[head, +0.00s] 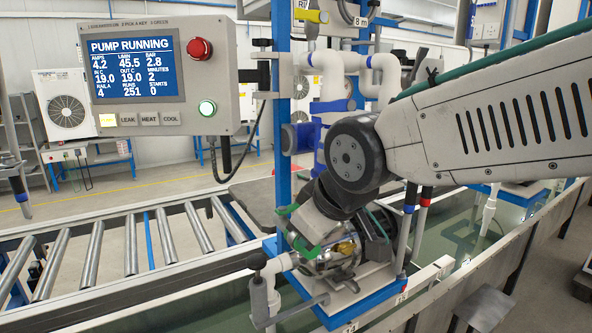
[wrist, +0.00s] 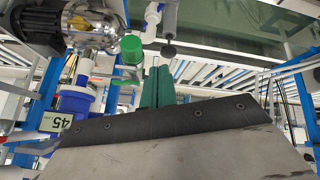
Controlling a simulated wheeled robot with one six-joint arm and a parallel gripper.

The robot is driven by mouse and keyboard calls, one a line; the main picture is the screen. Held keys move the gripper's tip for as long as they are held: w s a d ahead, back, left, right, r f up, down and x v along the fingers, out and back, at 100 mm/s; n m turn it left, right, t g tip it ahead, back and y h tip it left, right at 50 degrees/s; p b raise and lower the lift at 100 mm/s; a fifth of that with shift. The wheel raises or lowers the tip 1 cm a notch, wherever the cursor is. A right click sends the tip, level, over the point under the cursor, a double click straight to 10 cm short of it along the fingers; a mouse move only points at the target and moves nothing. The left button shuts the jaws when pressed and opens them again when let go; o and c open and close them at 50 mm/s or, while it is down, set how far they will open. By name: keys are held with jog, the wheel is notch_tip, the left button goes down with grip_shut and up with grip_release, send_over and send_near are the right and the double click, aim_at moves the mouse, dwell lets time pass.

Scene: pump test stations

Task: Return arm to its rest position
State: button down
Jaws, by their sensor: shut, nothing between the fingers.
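My arm (head: 480,125) reaches in from the right in the head view and bends down at a dark round joint in front of the pump stand. In the wrist view my gripper (wrist: 157,88) has its two green fingers together, with nothing between them. The shiny metal pump (head: 338,258) sits on a blue-edged stand in the head view, partly hidden by my arm. It also shows at the upper left of the wrist view (wrist: 92,28), with a green round part (wrist: 132,50) close to the fingers. I cannot tell whether the fingers touch anything.
A blue post (head: 283,120) and white pipes (head: 385,75) stand near my arm. A roller conveyor (head: 130,250) lies left, a water tank (head: 450,235) right.

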jog(key=s+d+f+m+g+h, duration=0.1)
jog(key=s+d+f+m+g, duration=0.1)
jog(key=s+d+m, duration=0.3)
jog(key=s+d+f+m+g+h, duration=0.2)
jog(key=s+d+m, duration=0.3)
jog(key=s+d, duration=0.8)
jog(key=shift+d+f+m+g+h, duration=0.3)
jog(key=shift+d+f, duration=0.1)
jog(key=shift+d, duration=3.25)
